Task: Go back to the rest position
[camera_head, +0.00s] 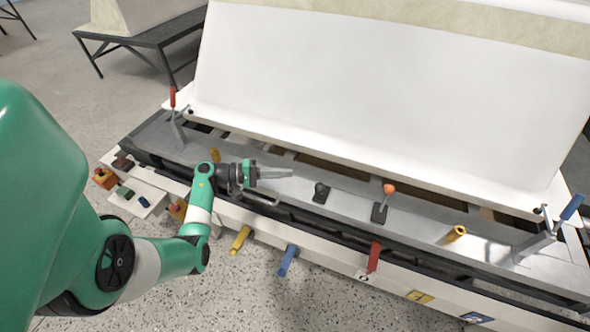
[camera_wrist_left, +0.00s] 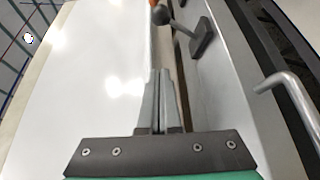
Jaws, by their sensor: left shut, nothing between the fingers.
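My left gripper (camera_head: 290,172) reaches in from the left in the head view. It is shut and empty above the grey metal ledge of the bench, in front of the white bathtub shell (camera_head: 380,90). In the left wrist view my left gripper (camera_wrist_left: 160,75) has its two fingers together, with the white shell (camera_wrist_left: 85,80) on the left and the ledge (camera_wrist_left: 225,85) on the right. My right gripper does not show in either view.
On the ledge are a black-knobbed lever (camera_head: 321,192), an orange-knobbed lever (camera_head: 384,203) and a yellow cylinder (camera_head: 456,233). Clamps with a red handle (camera_head: 173,98) and a blue handle (camera_head: 571,207) stand at the ends. Coloured handles hang along the front. Speckled floor is free in front.

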